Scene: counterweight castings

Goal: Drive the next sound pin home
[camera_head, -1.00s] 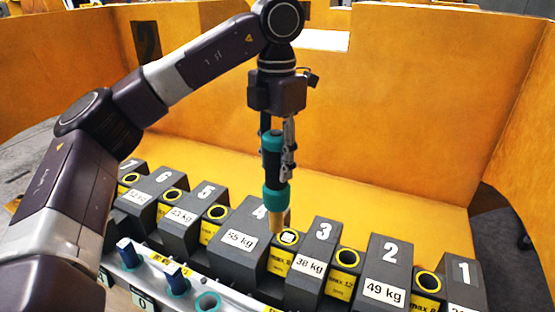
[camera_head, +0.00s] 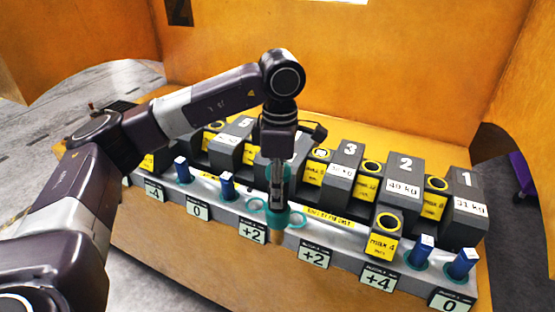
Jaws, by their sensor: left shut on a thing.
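My left gripper (camera_head: 278,185) is shut on a teal and dark tool (camera_head: 277,216) with a tan tip, held upright over the front rail (camera_head: 342,236). The tip hangs in front of the rail; I cannot tell whether it touches. Blue pins with pale tops stand in the rail: two on the left (camera_head: 182,170) (camera_head: 227,186) and two on the right (camera_head: 420,253) (camera_head: 462,264). My right gripper is out of view.
Numbered dark castings, including 3 (camera_head: 342,173), 2 (camera_head: 404,179) and 1 (camera_head: 463,207), stand behind the rail. A "max 4" block (camera_head: 383,234) stands forward, near casting 2. Plates such as "+2" (camera_head: 315,256) line the front. Orange walls (camera_head: 390,65) enclose the back.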

